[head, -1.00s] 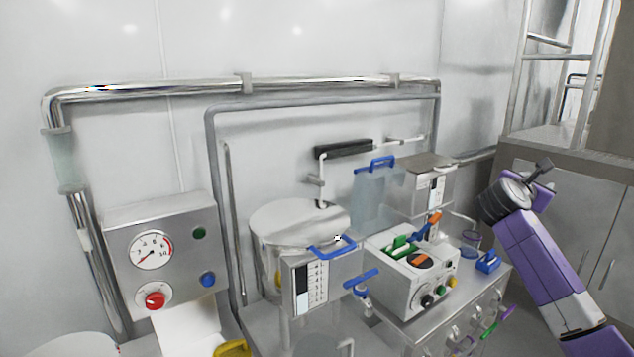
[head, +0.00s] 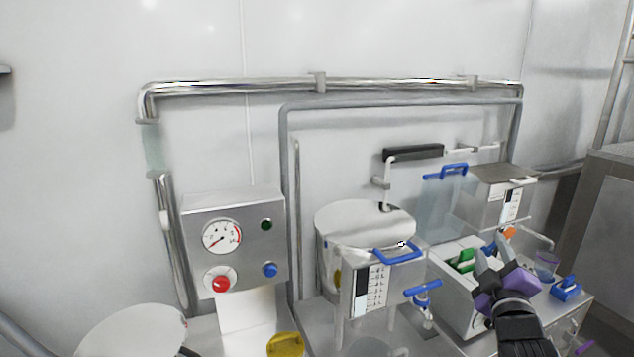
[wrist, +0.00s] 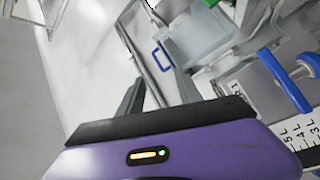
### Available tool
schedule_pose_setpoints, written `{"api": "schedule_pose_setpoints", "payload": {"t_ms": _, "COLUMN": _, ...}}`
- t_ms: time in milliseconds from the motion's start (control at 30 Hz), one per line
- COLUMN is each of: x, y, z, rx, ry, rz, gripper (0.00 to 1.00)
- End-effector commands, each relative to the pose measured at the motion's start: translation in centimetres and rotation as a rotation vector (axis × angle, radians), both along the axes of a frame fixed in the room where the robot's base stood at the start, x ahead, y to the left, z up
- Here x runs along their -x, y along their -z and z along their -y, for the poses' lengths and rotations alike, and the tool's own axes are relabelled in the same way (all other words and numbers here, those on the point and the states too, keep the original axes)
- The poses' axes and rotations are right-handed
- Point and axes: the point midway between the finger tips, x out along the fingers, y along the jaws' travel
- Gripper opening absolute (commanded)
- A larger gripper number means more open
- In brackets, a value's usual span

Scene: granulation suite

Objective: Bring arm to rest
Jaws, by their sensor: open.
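A blue U-shaped handle (wrist: 161,60) shows beyond the gap between the fingers. I cannot tell how far the fingers are from the bench things behind them.
A steel vessel (head: 365,218) and a scaled hopper with a blue handle (head: 398,256) stand left of my gripper. A gauge panel (head: 234,245) is farther left. A clear container (head: 442,205) and a second hopper (head: 495,200) stand behind. A blue clip-like piece (head: 566,288) lies at right.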

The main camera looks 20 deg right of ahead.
Motion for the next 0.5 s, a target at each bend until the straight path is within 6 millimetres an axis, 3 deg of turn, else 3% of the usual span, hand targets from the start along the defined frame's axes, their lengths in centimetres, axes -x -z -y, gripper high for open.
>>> {"api": "schedule_pose_setpoints", "payload": {"t_ms": 33, "x": 0.8, "y": 1.5, "z": -2.4, "rx": -0.078, "ry": -0.042, "rz": 0.048, "gripper": 0.42}}
{"api": "schedule_pose_setpoints", "payload": {"t_ms": 200, "x": 4.2, "y": 4.5, "z": -8.9, "rx": -0.317, "ry": -0.158, "rz": 0.202, "gripper": 0.42}}
{"api": "schedule_pose_setpoints", "payload": {"t_ms": 500, "x": 12.6, "y": 8.7, "z": -18.0, "rx": -0.682, "ry": -0.296, "rz": 0.366, "gripper": 0.42}}
